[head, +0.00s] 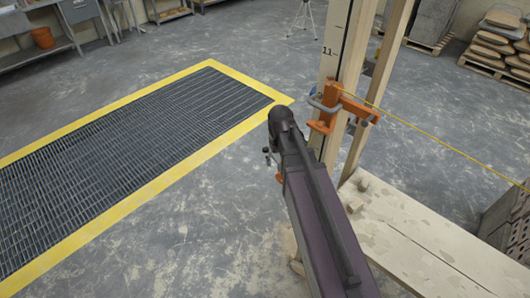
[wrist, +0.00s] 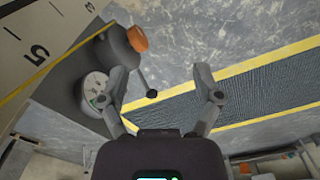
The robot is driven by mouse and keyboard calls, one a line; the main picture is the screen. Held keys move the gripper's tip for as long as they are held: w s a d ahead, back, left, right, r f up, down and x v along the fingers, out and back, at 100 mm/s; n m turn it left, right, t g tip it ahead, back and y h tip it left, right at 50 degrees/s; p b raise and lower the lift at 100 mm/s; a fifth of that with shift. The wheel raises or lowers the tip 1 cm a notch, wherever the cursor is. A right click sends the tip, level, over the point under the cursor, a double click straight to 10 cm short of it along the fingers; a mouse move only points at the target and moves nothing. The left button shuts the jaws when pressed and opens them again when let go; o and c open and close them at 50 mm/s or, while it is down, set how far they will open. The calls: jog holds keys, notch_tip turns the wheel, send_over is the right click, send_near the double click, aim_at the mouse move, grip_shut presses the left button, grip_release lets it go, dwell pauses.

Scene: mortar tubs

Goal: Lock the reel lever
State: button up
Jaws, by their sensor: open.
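The reel (wrist: 118,47) is a dark grey body fixed beside the timber post, with an orange cap and a round pale face. Its lever (wrist: 145,80) is a thin dark rod ending in a black knob (wrist: 151,93). My gripper (wrist: 160,73) is open, and the lever lies between its two fingers in the wrist view, nearer the left one. I see no clear contact. In the head view, the knob (head: 266,150) and a bit of orange show left of my arm, which hides most of the reel and my gripper.
A marked timber post (head: 338,60) carries an orange clamp (head: 328,108) with a yellow string running right. A wooden bench (head: 430,240) stands at right. A yellow-edged floor grate (head: 130,150) lies left, with open floor around it.

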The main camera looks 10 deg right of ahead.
aim_at(266, 148)
jog(key=w+f+n+b, duration=0.2)
jog(key=w+n, duration=0.3)
jog(key=w, duration=1.6)
jog(key=shift+f, duration=0.35)
jog(key=shift+a+f+b, duration=0.1)
jog(key=shift+f+b, duration=0.05)
jog(key=shift+b, duration=0.2)
notch_tip(266, 148, down, 14)
jog(key=b, duration=1.3)
jog(key=shift+r, duration=0.25)
jog(key=shift+c, duration=0.2)
grip_shut()
